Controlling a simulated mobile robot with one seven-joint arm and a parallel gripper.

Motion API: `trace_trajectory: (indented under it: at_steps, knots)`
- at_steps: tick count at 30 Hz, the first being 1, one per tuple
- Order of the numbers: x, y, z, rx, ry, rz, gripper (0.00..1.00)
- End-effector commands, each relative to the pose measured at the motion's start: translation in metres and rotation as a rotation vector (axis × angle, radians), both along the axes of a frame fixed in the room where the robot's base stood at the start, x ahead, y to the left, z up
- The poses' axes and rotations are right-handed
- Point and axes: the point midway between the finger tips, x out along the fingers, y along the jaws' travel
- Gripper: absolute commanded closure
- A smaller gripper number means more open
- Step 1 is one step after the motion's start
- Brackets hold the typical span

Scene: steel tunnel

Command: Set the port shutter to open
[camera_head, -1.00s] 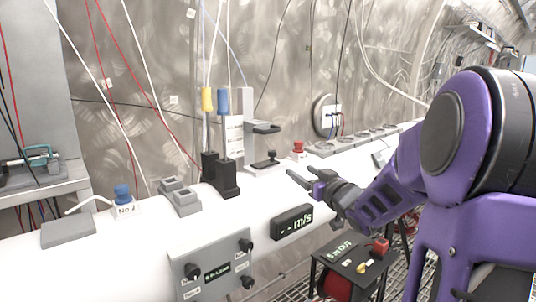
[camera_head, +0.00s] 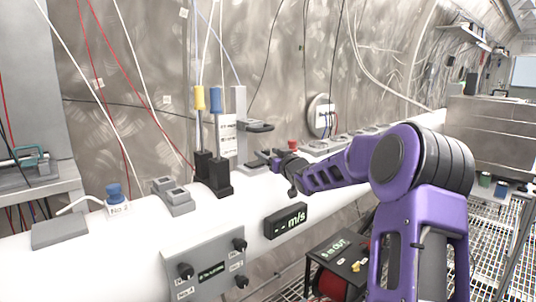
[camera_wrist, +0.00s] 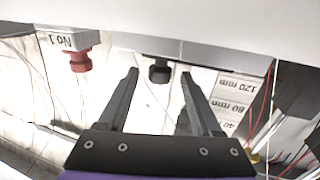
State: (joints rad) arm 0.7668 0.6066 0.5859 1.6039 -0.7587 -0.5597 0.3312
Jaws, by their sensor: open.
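A black knob (camera_wrist: 159,72) on a light grey strip (camera_wrist: 205,52) is the likely handle of the port shutter; no label on it is readable. It shows between my fingertips in the wrist view, with clear gaps on both sides. My gripper (camera_wrist: 159,76) is open and empty there. In the head view my gripper (camera_head: 268,158) is by the foot of the grey upright bracket (camera_head: 240,115) on the white pipe. There the fingers largely hide the knob, and I cannot tell whether the shutter stands open or closed.
A red knob (camera_wrist: 80,61) on a block marked No.1 is close beside the gripper; it also shows in the head view (camera_head: 292,145). Yellow-handled (camera_head: 199,98) and blue-handled (camera_head: 215,99) rods stand left of the bracket. A black m/s display (camera_head: 286,220) is below on the pipe.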

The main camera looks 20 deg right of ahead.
Motion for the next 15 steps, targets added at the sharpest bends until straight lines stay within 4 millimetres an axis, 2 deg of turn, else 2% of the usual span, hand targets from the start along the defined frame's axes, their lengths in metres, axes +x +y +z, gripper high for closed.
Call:
trace_trajectory:
  at_steps: [11,15]
  knots:
    - [0.0064,0.0006,-0.0001,0.0,0.0,-0.001,0.34]
    - [0.0063,0.0005,-0.0001,0.0,0.0,-0.001,0.55]
